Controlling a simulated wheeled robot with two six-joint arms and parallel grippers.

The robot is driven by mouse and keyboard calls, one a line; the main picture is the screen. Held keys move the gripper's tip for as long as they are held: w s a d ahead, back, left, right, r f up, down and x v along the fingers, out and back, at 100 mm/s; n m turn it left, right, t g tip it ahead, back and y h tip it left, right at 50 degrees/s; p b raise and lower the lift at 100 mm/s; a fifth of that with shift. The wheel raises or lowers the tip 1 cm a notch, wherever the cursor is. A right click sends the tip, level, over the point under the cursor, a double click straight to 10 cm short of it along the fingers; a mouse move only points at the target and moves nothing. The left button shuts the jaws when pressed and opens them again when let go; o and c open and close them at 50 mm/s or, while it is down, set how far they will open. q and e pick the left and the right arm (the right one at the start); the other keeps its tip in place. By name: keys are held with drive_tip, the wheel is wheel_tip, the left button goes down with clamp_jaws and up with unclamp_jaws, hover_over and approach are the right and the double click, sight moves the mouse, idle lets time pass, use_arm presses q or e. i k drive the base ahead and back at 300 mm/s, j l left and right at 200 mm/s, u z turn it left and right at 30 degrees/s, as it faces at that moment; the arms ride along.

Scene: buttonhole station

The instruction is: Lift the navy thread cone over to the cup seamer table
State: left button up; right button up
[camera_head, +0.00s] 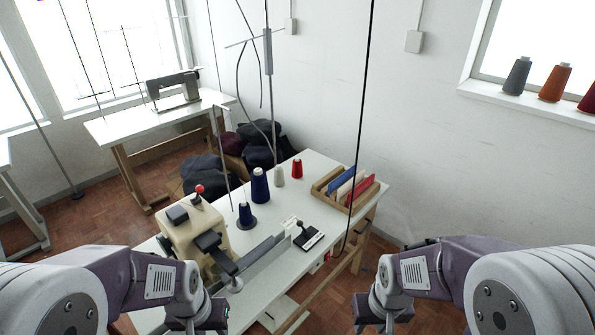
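A tall navy thread cone (260,184) stands upright on the white table in front of me. A shorter navy cone (246,215) with a wide dark base stands nearer, beside the cream machine. A table with a grey sewing machine (174,90) stands at the back left; I cannot tell if it is the cup seamer table (125,124). My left gripper (204,313) is low at the near edge of the table. My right gripper (383,308) is low, right of the table. Both are well apart from the cones, and their finger openings are not clear.
The white table (325,215) holds a cream machine (190,228), a small white cone (279,176), a red cone (297,168) and a wooden rack (330,186) of coloured folders. A thin stand (268,60) and cables rise above it. Dark bags (205,174) lie behind.

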sight(247, 218)
drive_tip(key=i+l+u, duration=0.15)
drive_tip(key=i+l, duration=0.2)
drive_tip(key=i, duration=0.2)
drive_tip(key=i+l+u, duration=0.1)
drive_tip(key=i+l, duration=0.35)
drive_tip(key=i, duration=0.1)
